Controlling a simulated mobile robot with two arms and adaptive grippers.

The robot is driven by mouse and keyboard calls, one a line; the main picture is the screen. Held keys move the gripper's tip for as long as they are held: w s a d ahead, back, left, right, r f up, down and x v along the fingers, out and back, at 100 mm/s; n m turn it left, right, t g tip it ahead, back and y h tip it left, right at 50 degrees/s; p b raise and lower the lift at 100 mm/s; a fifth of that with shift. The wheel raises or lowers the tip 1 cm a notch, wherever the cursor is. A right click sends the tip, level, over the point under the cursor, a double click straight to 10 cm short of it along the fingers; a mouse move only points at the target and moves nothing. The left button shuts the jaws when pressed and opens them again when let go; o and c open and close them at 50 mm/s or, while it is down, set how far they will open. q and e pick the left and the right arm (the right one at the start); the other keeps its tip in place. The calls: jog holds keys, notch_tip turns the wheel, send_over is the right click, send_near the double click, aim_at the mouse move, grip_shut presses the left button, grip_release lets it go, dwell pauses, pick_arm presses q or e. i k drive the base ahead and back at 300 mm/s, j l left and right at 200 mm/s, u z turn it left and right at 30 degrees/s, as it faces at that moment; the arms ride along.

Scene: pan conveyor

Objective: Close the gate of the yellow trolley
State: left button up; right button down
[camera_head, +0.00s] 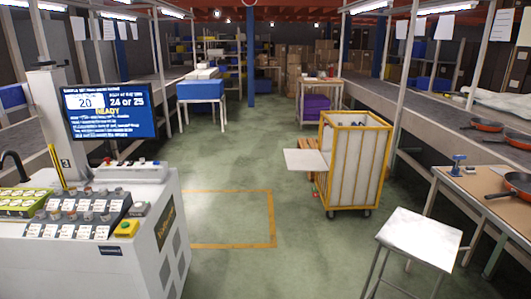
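The yellow trolley (386,158) stands on the green floor right of centre in the head view. It has a yellow frame, pale side walls and dark wheels, and some dark items show inside near its top. A pale flat panel (304,160), which looks like its gate, sticks out level from the left side at about mid-height. The panel is folded outward, so the gate is open. The latch cannot be made out. Neither of my grippers is in the view.
A control station with a screen (111,110) fills the left. A white-topped stool (419,232) stands front right, by a workbench (458,185) with pans (514,183). An empty yellow floor outline (230,246) lies left of the trolley. The central aisle is clear.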

aim_at(306, 160)
jog(key=i, duration=3.75)
